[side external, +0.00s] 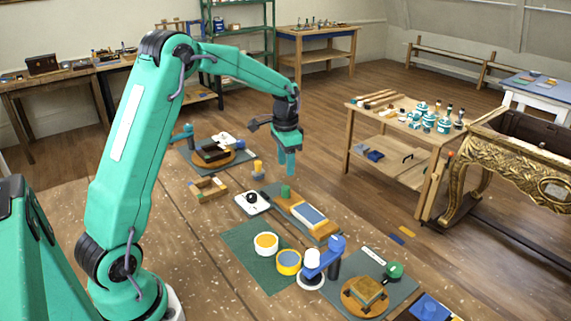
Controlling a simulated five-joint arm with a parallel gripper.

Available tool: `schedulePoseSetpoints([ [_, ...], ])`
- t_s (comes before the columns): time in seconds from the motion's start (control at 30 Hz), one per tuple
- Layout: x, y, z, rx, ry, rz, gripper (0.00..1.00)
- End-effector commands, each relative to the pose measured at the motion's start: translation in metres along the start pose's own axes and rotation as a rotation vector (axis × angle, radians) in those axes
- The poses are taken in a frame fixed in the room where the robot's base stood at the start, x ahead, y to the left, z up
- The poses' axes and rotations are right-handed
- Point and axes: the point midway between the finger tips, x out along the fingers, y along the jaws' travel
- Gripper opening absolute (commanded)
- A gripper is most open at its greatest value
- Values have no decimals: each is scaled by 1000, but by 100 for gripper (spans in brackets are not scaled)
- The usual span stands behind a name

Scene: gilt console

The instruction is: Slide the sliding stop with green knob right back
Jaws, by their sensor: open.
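A green upright knob (286,191) stands near the far end of a long grey-and-wood board (271,198); it looks like the sliding stop's knob. A blue-and-white block (309,215) lies on the same board, nearer the camera. My gripper (286,170) points straight down above the far end of this board, near the knob in the picture. Its teal fingers are open and hold nothing that I can see. The gap between fingertips and knob is hard to judge from this angle. The track under the knob is too small to make out.
A white plate with a black knob (252,201) sits left of the board. A green mat (246,249) with round yellow-topped pots (288,262) lies nearer. Another green knob (394,270) stands front right.

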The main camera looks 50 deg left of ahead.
Motion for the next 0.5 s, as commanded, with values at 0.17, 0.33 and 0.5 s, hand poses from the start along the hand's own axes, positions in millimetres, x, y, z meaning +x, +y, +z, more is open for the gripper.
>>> schedulePoseSetpoints([
  [0.17, 15, -10, -3, 10, -17, 11, 45],
  [0.33, 18, -12, -4, 12, -19, 12, 45],
  [0.5, 20, -11, -4, 12, -20, 13, 45],
])
